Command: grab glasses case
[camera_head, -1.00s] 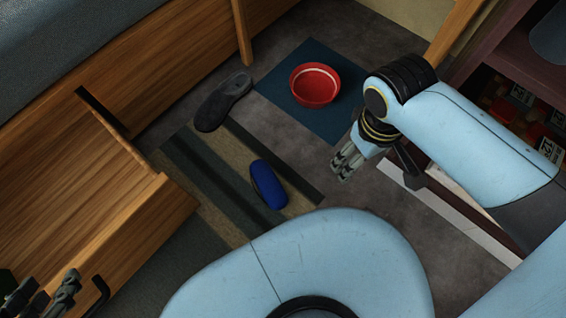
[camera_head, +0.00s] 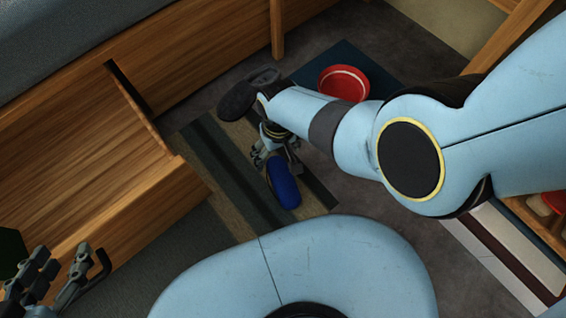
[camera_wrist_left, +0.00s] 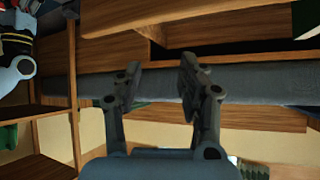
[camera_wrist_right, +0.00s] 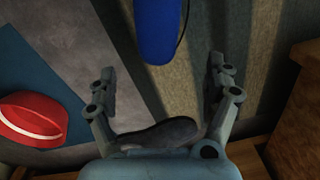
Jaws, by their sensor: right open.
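The blue glasses case (camera_head: 283,183) lies on the striped rug on the floor. It also shows in the right wrist view (camera_wrist_right: 157,28) at the top, ahead of the open fingers and a little left of their middle. My right gripper (camera_head: 274,160) is at the upper end of the case in the head view, with its fingers apart; it also shows in the right wrist view (camera_wrist_right: 160,85), with nothing between the fingertips. My left gripper (camera_head: 65,280) is at the lower left, away from the case; in the left wrist view (camera_wrist_left: 158,80) its fingers are apart and empty.
A dark slipper (camera_head: 238,100) lies beside my right wrist. A red bowl (camera_head: 344,82) stands on a blue mat (camera_head: 382,72), partly behind my right arm. An open wooden drawer (camera_head: 170,185) juts out at left. The striped rug (camera_head: 215,150) is otherwise clear.

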